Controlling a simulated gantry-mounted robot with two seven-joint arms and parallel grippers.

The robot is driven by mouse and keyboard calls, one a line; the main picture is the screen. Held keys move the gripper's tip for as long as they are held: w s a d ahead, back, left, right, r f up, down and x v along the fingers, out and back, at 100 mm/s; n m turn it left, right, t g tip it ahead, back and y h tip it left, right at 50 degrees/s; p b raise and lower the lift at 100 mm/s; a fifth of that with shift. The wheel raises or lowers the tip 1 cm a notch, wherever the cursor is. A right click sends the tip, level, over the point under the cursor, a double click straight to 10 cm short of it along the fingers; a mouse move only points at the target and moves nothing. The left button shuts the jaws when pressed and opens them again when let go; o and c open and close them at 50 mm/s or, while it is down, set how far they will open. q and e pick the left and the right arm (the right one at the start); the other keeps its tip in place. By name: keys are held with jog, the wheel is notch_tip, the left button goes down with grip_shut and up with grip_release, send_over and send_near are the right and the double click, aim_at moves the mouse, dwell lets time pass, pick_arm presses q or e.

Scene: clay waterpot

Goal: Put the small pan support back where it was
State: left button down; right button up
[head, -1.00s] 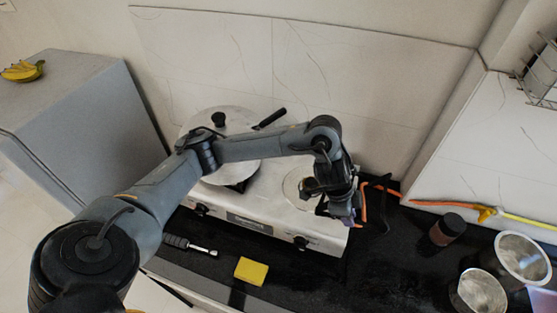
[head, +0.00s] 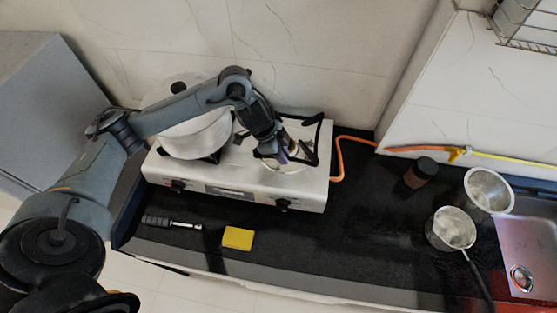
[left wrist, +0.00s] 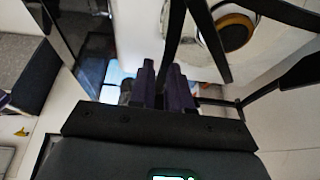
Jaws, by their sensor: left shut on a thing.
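The small pan support is a black metal frame with several bars (head: 318,136); it shows at the right burner of the white stove (head: 232,189). My left gripper (head: 281,158) is shut on it, over the right burner. In the left wrist view the purple-grey fingers (left wrist: 164,88) pinch one bar, and other black bars (left wrist: 283,12) spread to the right over the round burner (left wrist: 235,30). I cannot tell whether the support touches the stove top. The arm hides part of it. My right gripper is not in view.
A large lidded pot (head: 196,133) stands on the left burner, close to my left arm. A dark jar (head: 420,173), metal pots (head: 452,228), a yellow sponge (head: 238,238) and a dark-handled tool (head: 170,222) lie on the black counter.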

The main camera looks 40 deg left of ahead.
pick_arm(q)
jog(key=shift+a+f, duration=0.4)
jog(key=shift+a, duration=0.3)
jog(key=shift+f, duration=1.95)
jog(key=shift+f, duration=0.3)
jog(key=shift+f, duration=0.3)
jog(key=c, duration=1.1)
grip_release()
